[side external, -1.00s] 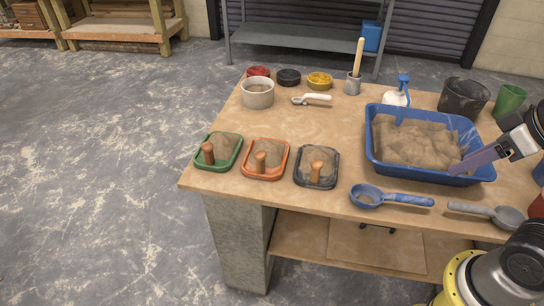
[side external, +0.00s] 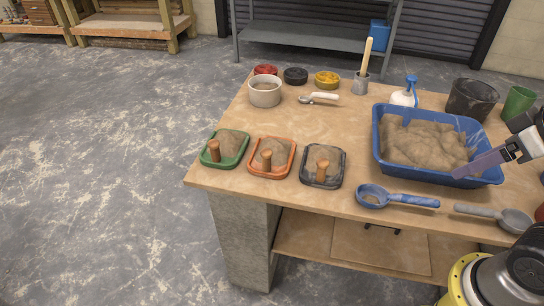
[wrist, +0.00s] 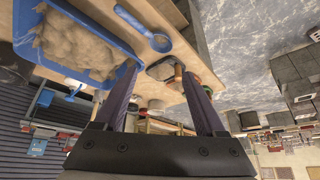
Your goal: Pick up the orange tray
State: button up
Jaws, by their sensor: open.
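The orange tray (side external: 254,172) lies on the table near its front left edge, between the green tray (side external: 243,150) and the black tray (side external: 341,170). It holds a heap of grey-brown mortar and has an upright wooden handle (side external: 267,160) at its front. My gripper (side external: 457,176) is open at the right, over the right end of the blue tub, far from the orange tray. In the wrist view, my two fingers (wrist: 160,72) are spread, with the black tray (wrist: 163,68) far off between them.
The blue tub (side external: 376,150) of mortar stands between my gripper and the trays. A blue scoop (side external: 400,201) and a grey scoop (side external: 490,212) lie in front. The table's middle is clear.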

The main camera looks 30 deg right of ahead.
jog(key=w+a+r+m+t+y, duration=0.1)
jog(key=w+a+r+m, duration=0.1)
jog(key=w+r+m, duration=0.35)
jog(key=w+a+r+m, duration=0.1)
jog(key=w+r+m, duration=0.1)
jog(key=w+m, duration=0.55)
jog(key=m+g+y, duration=0.2)
jog(key=m, duration=1.2)
send_over(267, 160)
jog(key=s+d, duration=0.4)
jog(key=d, duration=0.4)
notch_tip(267, 160, down, 10)
jog(key=shift+g, duration=0.7)
jog(key=x, duration=0.5)
jog(key=s+x, duration=0.1)
jog(key=x, duration=1.1)
jog(key=shift+s+a, duration=0.2)
jog(key=shift+a, duration=0.2)
jog(key=shift+a+x, duration=0.2)
jog(key=shift+x, duration=1.3)
jog(key=shift+a+x, duration=0.2)
jog(key=shift+x, duration=1.35)
jog(key=shift+w+r, duration=0.1)
jog(key=shift+r, duration=0.1)
grip_shut()
